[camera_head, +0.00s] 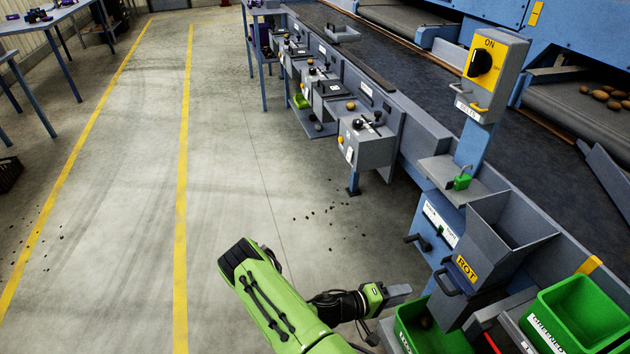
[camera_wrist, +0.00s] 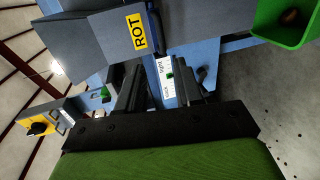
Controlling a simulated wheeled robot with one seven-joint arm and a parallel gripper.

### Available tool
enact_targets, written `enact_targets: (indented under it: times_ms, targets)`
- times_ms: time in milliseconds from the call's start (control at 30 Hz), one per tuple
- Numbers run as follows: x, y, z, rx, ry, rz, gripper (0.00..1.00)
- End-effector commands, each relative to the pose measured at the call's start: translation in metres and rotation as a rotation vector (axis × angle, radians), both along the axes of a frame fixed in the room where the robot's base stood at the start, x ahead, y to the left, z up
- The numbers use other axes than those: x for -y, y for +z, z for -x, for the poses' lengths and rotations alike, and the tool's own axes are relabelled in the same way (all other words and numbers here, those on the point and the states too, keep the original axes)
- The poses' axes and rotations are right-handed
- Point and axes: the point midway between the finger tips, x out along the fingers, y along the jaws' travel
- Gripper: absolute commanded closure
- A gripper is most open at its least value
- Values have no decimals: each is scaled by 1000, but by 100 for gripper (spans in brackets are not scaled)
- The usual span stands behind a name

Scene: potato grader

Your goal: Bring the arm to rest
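My green arm (camera_head: 275,300) reaches in from the bottom of the head view, bent at an elbow. My gripper (camera_head: 398,292) is over the floor beside the green bin under the ROT chute, pointing right toward the machine. In the wrist view my gripper (camera_wrist: 160,85) has its two dark fingers apart, with nothing held between them. A blue panel with a white label shows beyond the gap.
The ROT chute (camera_head: 505,238) and a green bin (camera_head: 435,335) with a dark lump stand close by. Another green bin (camera_head: 578,312) is at the right. A switch post (camera_head: 490,80) reads ON.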

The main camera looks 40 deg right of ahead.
Motion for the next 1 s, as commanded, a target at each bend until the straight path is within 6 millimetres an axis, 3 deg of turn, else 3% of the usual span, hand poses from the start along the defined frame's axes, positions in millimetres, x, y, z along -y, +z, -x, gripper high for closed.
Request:
enact_targets:
  times_ms: [233,367,567,700,833,1000]
  targets:
    - [-1,3,-3,13,-8,-5,64]
    - [-18,25,-25,113,-78,-70,64]
    - [-71,84,-71,327,-199,-309,64]
    - [-115,135,-99,455,-204,-513,64]
    - [-157,190,-115,552,-150,-710,64]
    - [-212,268,-117,646,13,-948,64]
